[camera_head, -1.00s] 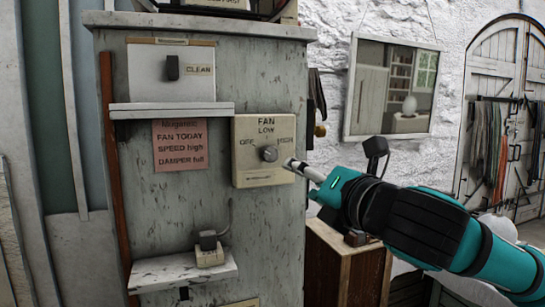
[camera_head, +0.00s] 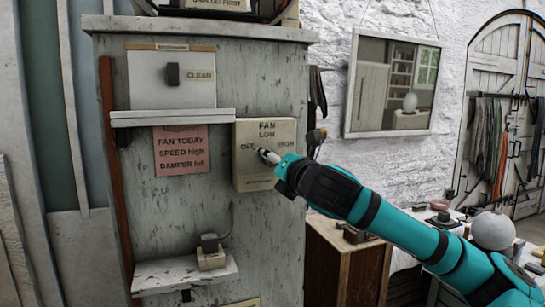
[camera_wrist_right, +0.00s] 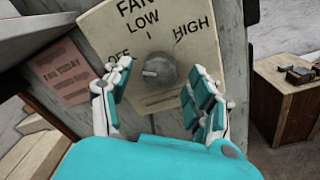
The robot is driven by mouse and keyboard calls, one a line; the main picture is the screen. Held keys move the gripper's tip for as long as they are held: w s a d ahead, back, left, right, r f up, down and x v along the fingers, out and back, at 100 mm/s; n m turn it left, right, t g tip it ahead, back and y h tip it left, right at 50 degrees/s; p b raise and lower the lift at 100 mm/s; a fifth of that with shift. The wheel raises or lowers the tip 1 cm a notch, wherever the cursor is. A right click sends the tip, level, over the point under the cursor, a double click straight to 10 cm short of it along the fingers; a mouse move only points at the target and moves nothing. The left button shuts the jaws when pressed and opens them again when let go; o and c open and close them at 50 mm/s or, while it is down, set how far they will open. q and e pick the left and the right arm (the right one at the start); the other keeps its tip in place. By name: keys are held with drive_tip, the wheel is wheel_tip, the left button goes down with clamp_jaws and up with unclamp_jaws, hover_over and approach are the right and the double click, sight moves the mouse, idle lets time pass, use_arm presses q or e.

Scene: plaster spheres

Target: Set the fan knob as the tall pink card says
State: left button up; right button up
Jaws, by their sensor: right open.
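The pink card (camera_head: 181,160) hangs left of the fan box and reads FAN TODAY, SPEED high, DAMPER, with the last word blurred now. It also shows in the wrist view (camera_wrist_right: 65,75). The cream fan box (camera_head: 247,183) is labelled OFF, LOW and HIGH. Its round grey knob (camera_wrist_right: 160,71) has a pale mark on its left side, toward OFF. My right gripper (camera_wrist_right: 157,87) is open, with one finger on each side just below the knob; contact cannot be told. My left gripper is out of view.
A white shelf (camera_head: 172,118) juts out above the card. A lower shelf (camera_head: 160,278) carries a small switch block (camera_head: 210,255). A CLEAN panel (camera_head: 150,80) is above. A wooden cabinet (camera_head: 328,270) stands right of the grey cabinet.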

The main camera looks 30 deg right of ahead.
drive_tip(key=shift+w+d, duration=0.15)
drive_tip(key=shift+w, duration=0.45)
drive_tip(key=c, duration=1.1)
drive_tip(key=shift+c, duration=0.2)
